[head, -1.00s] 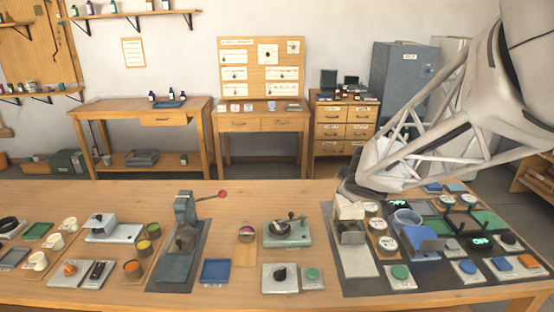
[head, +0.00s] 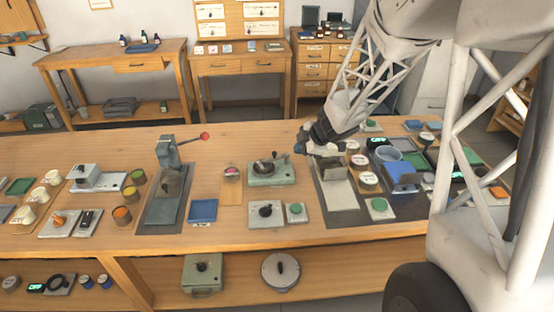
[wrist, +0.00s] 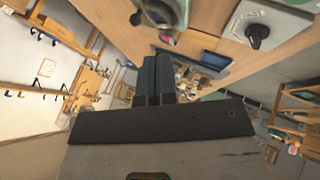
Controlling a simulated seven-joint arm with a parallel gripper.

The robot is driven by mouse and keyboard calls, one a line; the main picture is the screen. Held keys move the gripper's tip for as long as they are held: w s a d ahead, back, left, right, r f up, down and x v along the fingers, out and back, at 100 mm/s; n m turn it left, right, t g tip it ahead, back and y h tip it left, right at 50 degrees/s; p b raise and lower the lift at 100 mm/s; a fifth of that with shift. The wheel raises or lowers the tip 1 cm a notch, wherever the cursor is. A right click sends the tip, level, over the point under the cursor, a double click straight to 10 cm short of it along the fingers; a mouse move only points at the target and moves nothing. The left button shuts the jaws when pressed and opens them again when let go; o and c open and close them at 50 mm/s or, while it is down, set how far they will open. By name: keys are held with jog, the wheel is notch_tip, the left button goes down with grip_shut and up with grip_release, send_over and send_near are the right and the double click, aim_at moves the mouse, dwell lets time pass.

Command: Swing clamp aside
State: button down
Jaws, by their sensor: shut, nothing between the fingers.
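No part clearly reads as a clamp at this size. A pale green device (head: 275,174) with a dark round top and a small lever (head: 281,158) stands mid-bench; I cannot tell whether the lever is the clamp. Part of the device shows at the top of the wrist view (wrist: 172,12), with a dark knob beside it (wrist: 136,18). My gripper (head: 303,148) is above the bench, just right of the device and apart from it. In the wrist view its dark fingers (wrist: 153,68) are together and empty.
A grey press (head: 168,165) with a red-tipped lever stands to the left. A black-knob plate (head: 266,212) and a green-button plate (head: 296,211) sit in front. Jars and trays crowd the right. A round lid (head: 281,270) and a box (head: 202,272) lie on the lower shelf.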

jog(key=shift+s+a+f+n+g, duration=0.15)
jog(key=shift+f+n+g, duration=0.35)
jog(key=shift+f, duration=0.45)
jog(key=shift+a+f, duration=0.1)
jog(key=shift+f, duration=0.05)
jog(key=x, duration=0.9)
jog(key=shift+a, duration=0.15)
jog(key=shift+w+a+f, duration=0.2)
jog(key=shift+w+a, duration=0.15)
jog(key=shift+w, duration=0.4)
jog(key=shift+w+a, duration=0.25)
jog(key=shift+w, duration=0.35)
jog(key=shift+w+a, duration=0.2)
jog(key=shift+w, duration=0.4)
